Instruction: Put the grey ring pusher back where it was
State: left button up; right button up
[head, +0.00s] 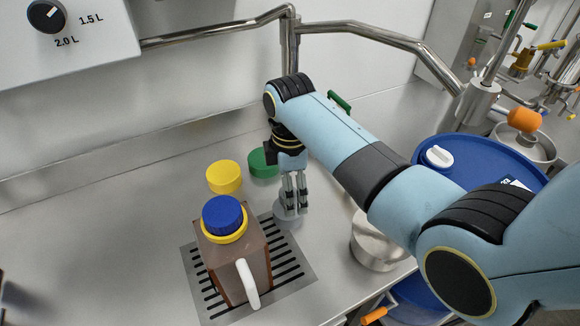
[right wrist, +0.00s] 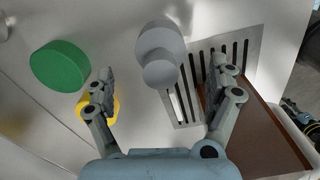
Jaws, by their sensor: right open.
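The grey ring pusher (head: 283,212) stands on the steel worktop by the far right corner of the slotted drain grate. In the right wrist view the pusher (right wrist: 160,45) shows as a round knob over a wider grey base. My right gripper (head: 296,203) points down at it and partly hides it in the head view. In the right wrist view the fingers of the right gripper (right wrist: 163,68) are spread, one on each side of the pusher, with gaps between. I cannot tell how far below the fingertips it lies. My left gripper is in neither view.
A brown jug (head: 225,262) with a blue cap (head: 222,214) and yellow ring stands on the grate (head: 298,272). Yellow (head: 224,176) and green (head: 262,163) caps lie behind. A steel pot (head: 372,250) and blue drum (head: 425,150) are right. The left worktop is clear.

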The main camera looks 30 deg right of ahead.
notch_tip(320, 180, up, 6)
jog(key=shift+f, duration=0.1)
dwell(0.6)
